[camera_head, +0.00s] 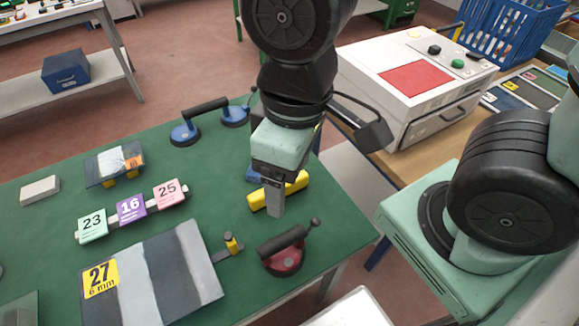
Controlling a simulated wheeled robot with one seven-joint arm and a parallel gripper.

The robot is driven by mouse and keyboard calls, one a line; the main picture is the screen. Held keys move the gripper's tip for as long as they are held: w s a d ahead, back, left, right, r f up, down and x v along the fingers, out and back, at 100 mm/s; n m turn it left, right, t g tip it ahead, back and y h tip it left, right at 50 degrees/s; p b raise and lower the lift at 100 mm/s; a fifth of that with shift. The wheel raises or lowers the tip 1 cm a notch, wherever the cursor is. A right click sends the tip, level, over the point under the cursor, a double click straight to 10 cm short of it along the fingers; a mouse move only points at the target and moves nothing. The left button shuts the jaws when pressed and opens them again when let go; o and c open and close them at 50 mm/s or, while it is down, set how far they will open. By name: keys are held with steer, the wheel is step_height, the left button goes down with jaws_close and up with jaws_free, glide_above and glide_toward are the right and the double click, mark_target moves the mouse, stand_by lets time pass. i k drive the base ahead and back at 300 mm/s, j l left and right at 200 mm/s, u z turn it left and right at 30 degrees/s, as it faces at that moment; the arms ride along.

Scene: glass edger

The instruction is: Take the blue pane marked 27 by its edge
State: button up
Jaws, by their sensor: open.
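The pane marked 27 (190,268) lies at the front left of the green table. It looks grey-blue with pale streaks across it and has a yellow label reading 27, 6 mm at its left end. My gripper (270,200) points down above the table, behind and to the right of the pane and clear of it. One finger shows plainly; the other is mostly hidden. The gripper is open, and I see nothing held in it.
A dark stop with a yellow knob (232,244) is at the pane's right edge. A red suction lifter (283,252) stands to the right. A yellow bar (292,186) lies by my gripper. Number tags (131,208) and a blue suction lifter (186,133) are farther back.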

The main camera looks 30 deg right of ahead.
mark_target(166, 276)
steer(key=k+j+z, duration=0.25)
steer(key=k+j, duration=0.4)
steer(key=j, duration=0.15)
steer(key=k+j+z, duration=0.3)
steer(key=k+j, duration=0.35)
steer(key=k, duration=0.05)
